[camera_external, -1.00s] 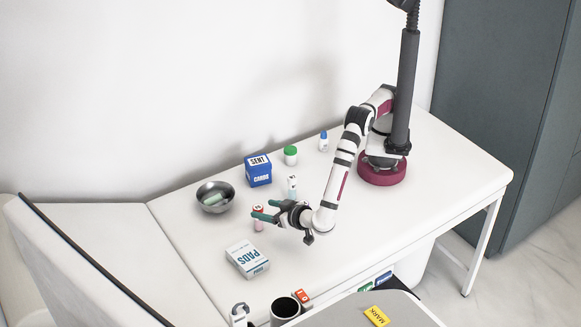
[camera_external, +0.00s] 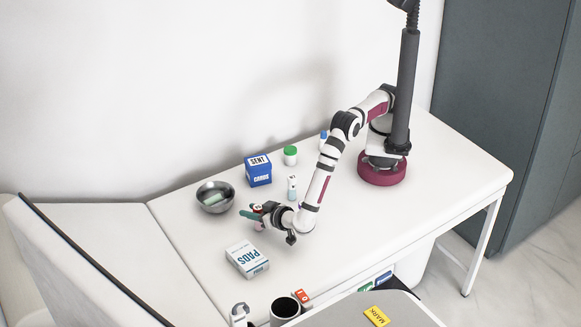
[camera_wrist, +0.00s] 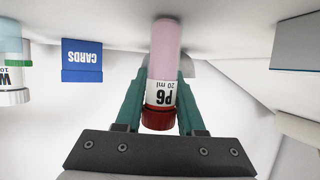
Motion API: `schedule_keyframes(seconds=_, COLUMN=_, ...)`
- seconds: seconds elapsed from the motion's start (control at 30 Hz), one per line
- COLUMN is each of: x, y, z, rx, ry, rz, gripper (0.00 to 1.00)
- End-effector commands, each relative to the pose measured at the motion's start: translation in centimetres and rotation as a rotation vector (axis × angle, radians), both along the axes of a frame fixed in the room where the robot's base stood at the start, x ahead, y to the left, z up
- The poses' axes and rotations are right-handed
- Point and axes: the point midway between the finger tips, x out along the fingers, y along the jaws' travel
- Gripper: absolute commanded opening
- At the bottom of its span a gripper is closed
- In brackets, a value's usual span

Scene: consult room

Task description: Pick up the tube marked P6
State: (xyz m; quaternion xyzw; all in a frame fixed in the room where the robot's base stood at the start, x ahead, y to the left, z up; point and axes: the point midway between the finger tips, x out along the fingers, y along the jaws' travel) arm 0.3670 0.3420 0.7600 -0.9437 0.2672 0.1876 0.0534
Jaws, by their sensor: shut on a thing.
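The tube marked P6 (camera_wrist: 162,70) has a pink body, a white label reading "P6 20 ml" and a dark red cap. In the wrist view it lies between the two green fingers of my gripper (camera_wrist: 161,98), which are shut on it near its label and cap. In the external view the tube's red-and-white top (camera_external: 257,208) shows just at my gripper (camera_external: 254,216), between the steel bowl and the PADS box. The fingers hide part of the tube there. I cannot tell whether its base touches the table.
A blue CARDS box (camera_external: 259,172), a green-capped jar (camera_external: 290,155) and a small labelled bottle (camera_external: 292,190) stand behind. The PADS box (camera_external: 247,260) lies in front. Clear table (camera_external: 385,220) is at right.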

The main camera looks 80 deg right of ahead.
Motion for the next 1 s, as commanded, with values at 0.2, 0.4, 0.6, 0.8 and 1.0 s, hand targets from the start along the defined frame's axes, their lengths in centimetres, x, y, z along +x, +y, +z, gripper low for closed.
schedule_keyframes(seconds=0.2, x=0.0, y=0.0, z=0.0, rx=0.000, ry=0.000, rz=0.000, gripper=0.00)
schedule_keyframes(seconds=0.4, x=0.0, y=0.0, z=0.2, rx=0.001, ry=0.000, rz=0.000, gripper=0.00)
schedule_keyframes(seconds=0.6, x=0.0, y=0.1, z=2.4, rx=0.002, ry=-0.001, rz=0.000, gripper=0.00)
schedule_keyframes(seconds=0.8, x=0.5, y=-2.4, z=5.6, rx=-0.002, ry=0.001, rz=-0.001, gripper=0.00)
schedule_keyframes(seconds=1.0, x=1.5, y=-7.1, z=8.5, rx=0.000, ry=0.000, rz=-0.003, gripper=0.00)
